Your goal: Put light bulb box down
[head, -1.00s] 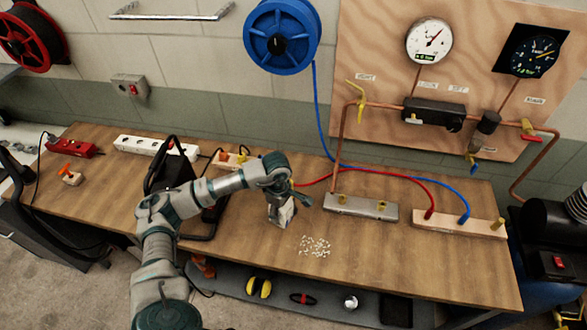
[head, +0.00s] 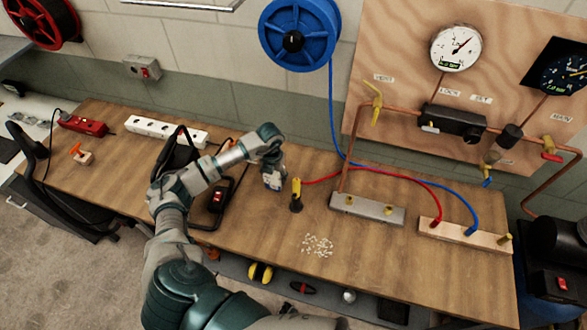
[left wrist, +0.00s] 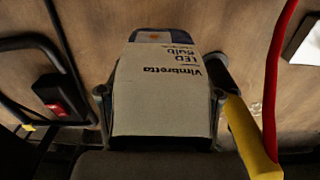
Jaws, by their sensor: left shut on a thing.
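The light bulb box (head: 273,183) is small and pale, above or on the middle of the wooden workbench (head: 250,240). In the left wrist view the box (left wrist: 160,97) shows its cardboard face with "LED bulb" print, between the fingers. My left gripper (head: 271,172) is shut on the box. I cannot tell whether the box touches the bench. Just right of it stands a yellow fitting (head: 296,188) with a dark base and red hose; it also shows beside the gripper in the left wrist view (left wrist: 250,138). My right gripper is not in view.
White bits (head: 317,244) lie scattered on the bench in front. A metal block (head: 366,209) and a wooden block with hoses (head: 465,238) stand to the right. A black-framed work lamp (head: 216,205) with a red switch is to the left. Bare wood lies near the front edge.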

